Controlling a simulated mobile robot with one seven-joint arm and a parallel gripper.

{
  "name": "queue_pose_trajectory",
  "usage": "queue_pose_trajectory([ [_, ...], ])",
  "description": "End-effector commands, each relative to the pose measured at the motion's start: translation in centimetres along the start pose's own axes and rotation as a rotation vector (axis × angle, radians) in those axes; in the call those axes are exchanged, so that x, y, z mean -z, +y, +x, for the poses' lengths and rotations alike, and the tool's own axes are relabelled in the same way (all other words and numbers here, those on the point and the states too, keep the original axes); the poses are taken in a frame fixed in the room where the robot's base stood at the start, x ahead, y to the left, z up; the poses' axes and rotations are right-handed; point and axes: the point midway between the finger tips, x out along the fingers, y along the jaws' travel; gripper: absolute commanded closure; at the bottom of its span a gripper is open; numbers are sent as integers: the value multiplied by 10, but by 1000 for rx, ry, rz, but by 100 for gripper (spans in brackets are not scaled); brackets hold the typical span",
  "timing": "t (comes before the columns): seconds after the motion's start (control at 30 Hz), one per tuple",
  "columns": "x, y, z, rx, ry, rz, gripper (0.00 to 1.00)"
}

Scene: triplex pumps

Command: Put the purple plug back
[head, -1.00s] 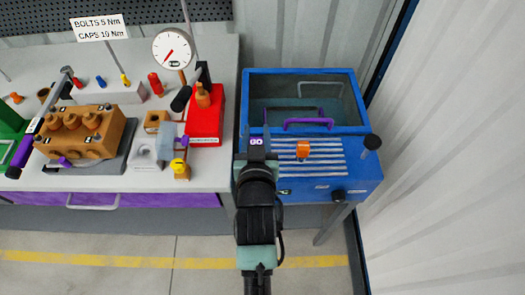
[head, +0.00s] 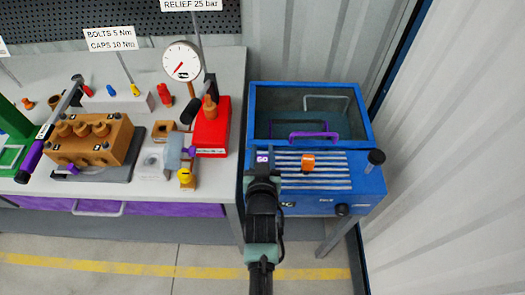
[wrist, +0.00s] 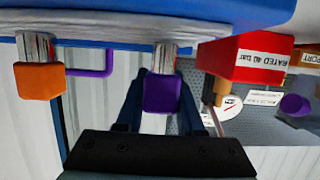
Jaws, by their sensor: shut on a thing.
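The purple plug (wrist: 162,93) is between my gripper's fingers in the wrist view. In the head view the plug's purple top (head: 262,157) shows at the left of the blue tank's (head: 365,185) slatted front panel. My gripper (head: 262,172) is shut on the plug, and its arm covers part of the panel. An orange plug (head: 308,163) stands to the right on the same panel, and it also shows in the wrist view (wrist: 40,80).
A black knob (head: 376,157) stands at the panel's right. The bench at left holds a red block (head: 212,135), a gauge (head: 181,61) and an orange pump block (head: 90,140). The wall is close at right.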

Motion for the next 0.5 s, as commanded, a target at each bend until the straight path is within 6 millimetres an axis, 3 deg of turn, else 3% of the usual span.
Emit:
queue_pose_trajectory([
  [0.33,-4,0,2,0,2,-1,100],
  [0.37,-3,0,1,0,1,-1,58],
  [0.5,-3,0,1,0,0,-1,33],
])
